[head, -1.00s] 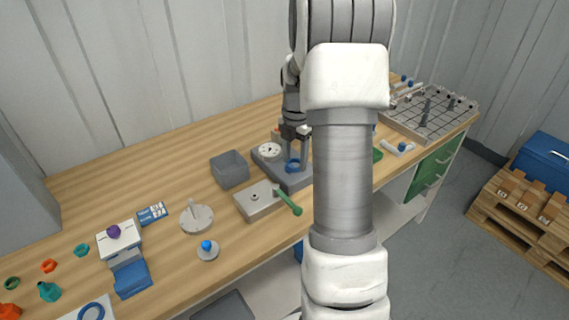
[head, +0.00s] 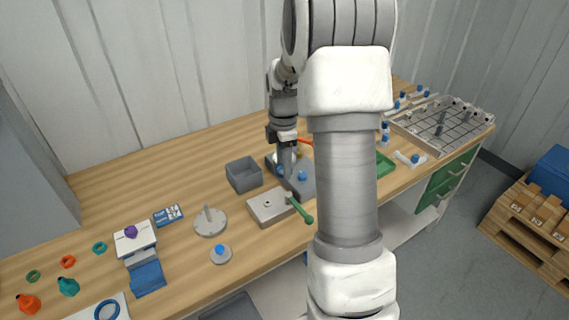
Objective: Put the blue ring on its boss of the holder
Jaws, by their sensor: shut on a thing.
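My gripper (head: 285,167) is over the dark grey base plate (head: 304,190), mid-table, left of my forearm. It is shut, with a small blue piece (head: 280,171) at its fingertips. This may be the blue ring, but it is too small to tell. A second small blue piece (head: 302,176) sits on the plate just right of the fingers. My gripper hides part of the plate, and my forearm blocks its right side. I cannot make out which part is the holder's boss. A larger blue ring (head: 107,311) lies on a white sheet at the lower left.
A metal block (head: 269,206) with a green handle (head: 301,210) is in front. A round grey disc (head: 210,222) with a post stands further left. A wire rack (head: 442,128) is at the far right.

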